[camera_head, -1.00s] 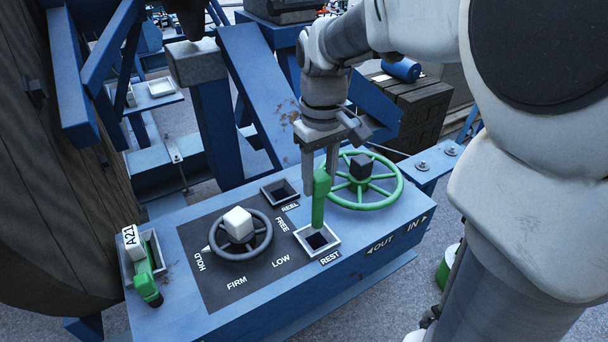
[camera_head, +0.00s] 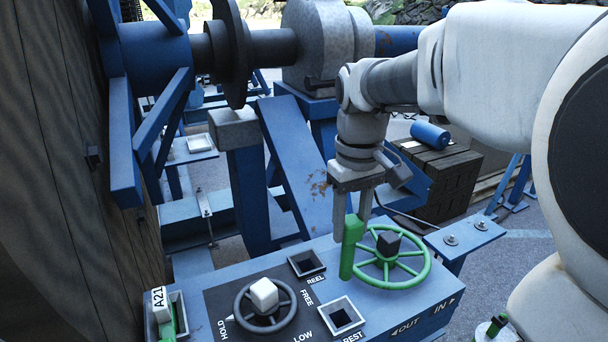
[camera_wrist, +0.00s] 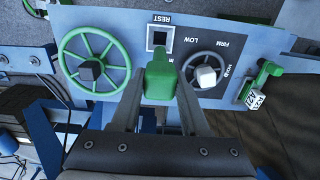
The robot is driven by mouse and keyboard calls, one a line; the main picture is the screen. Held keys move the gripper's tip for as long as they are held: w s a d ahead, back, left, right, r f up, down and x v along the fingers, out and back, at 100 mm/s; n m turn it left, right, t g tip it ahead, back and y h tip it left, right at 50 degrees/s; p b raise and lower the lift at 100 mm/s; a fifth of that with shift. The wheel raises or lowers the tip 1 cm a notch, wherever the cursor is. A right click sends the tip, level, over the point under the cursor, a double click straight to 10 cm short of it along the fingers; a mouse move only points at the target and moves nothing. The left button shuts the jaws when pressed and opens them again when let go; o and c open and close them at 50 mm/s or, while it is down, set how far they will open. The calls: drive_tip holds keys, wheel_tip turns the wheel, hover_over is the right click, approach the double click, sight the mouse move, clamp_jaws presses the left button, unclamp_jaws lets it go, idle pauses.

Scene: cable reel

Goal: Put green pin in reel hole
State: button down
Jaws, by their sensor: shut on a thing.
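My gripper (camera_head: 352,218) is shut on the upper part of the green pin (camera_head: 349,254), which hangs upright, clear of the REST socket. In the wrist view the pin (camera_wrist: 160,78) sits between the fingers, its top towards the camera. The square REST socket (camera_head: 341,315) is empty and dark inside; it also shows in the wrist view (camera_wrist: 160,37). The square REEL socket (camera_head: 306,263) is empty, left of the pin in the head view. It is not clearly seen in the wrist view. The large wooden reel (camera_head: 65,190) stands at the left.
A green handwheel (camera_head: 404,283) with a dark hub is just right of the pin. A grey handwheel (camera_head: 264,321) with a white knob is at the front. A blue slanted beam (camera_head: 295,165) rises behind.

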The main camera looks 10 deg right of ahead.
drive_tip(key=shift+r+p, duration=2.7)
drive_tip(key=shift+r, duration=1)
drive_tip(key=shift+f, duration=0.15)
